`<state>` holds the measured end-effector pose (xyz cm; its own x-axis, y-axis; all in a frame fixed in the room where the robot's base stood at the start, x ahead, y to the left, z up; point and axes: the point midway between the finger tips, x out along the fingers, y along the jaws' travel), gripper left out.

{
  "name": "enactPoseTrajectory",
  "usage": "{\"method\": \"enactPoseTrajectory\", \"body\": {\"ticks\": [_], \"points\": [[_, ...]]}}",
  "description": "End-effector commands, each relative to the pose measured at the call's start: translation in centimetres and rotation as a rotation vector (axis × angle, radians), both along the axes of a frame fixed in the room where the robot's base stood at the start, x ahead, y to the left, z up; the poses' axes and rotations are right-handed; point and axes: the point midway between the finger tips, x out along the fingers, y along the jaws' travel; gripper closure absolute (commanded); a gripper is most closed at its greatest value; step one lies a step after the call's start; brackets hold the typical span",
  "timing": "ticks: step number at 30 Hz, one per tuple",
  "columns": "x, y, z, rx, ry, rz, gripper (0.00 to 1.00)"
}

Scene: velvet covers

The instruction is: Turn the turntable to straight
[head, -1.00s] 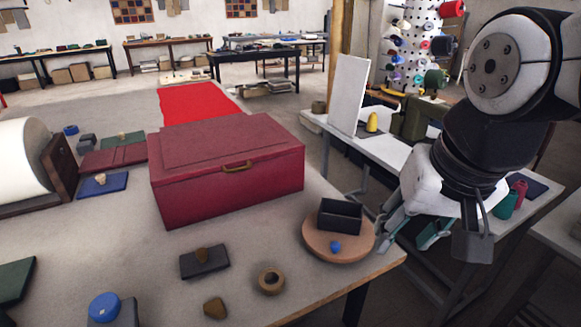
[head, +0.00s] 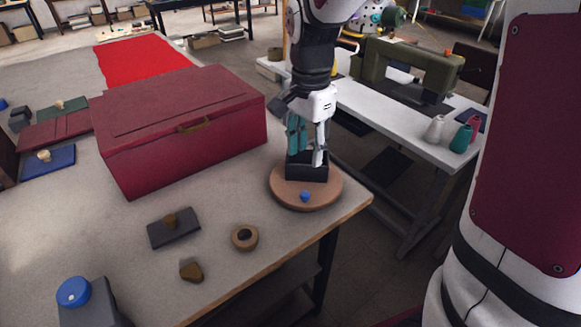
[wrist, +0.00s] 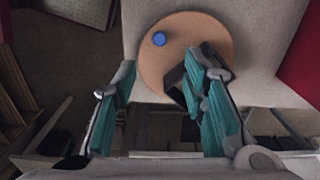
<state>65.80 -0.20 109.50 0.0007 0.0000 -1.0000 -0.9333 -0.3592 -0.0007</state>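The turntable (head: 328,197) is a round wooden disc near the table's front right corner. It bears a black open box (head: 306,174) towards its back and a small blue knob (head: 305,197) at its front edge. My gripper (head: 307,152) points down at the box, its fingers overlapping the box in the head view. In the wrist view my gripper (wrist: 165,68) has its teal-padded fingers apart. The turntable (wrist: 190,27) shows beyond them with the blue knob (wrist: 159,39). The black box (wrist: 175,78) is partly hidden behind the right finger; I cannot tell whether they touch.
A large red chest (head: 185,135) stands left of the turntable. A tape ring (head: 245,237), a dark block with a brown knob (head: 173,228) and a brown lump (head: 191,270) lie in front. A white table with a sewing machine (head: 405,72) stands right.

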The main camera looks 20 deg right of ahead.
Motion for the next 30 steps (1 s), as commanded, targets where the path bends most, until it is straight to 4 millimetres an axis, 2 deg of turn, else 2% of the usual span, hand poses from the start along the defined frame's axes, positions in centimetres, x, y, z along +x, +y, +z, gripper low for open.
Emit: {"method": "enactPoseTrajectory", "body": {"ticks": [9, 15, 21, 30], "points": [[-0.1, 0.0, -6.3, 0.0, 0.006, 0.001, 0.61], [-0.2, 0.0, -9.7, 0.0, 0.005, 0.001, 0.61], [-0.1, 0.0, -11.6, 0.0, 0.002, 0.002, 0.61], [-0.1, 0.0, -12.0, 0.0, 0.0, 0.002, 0.61]]}}
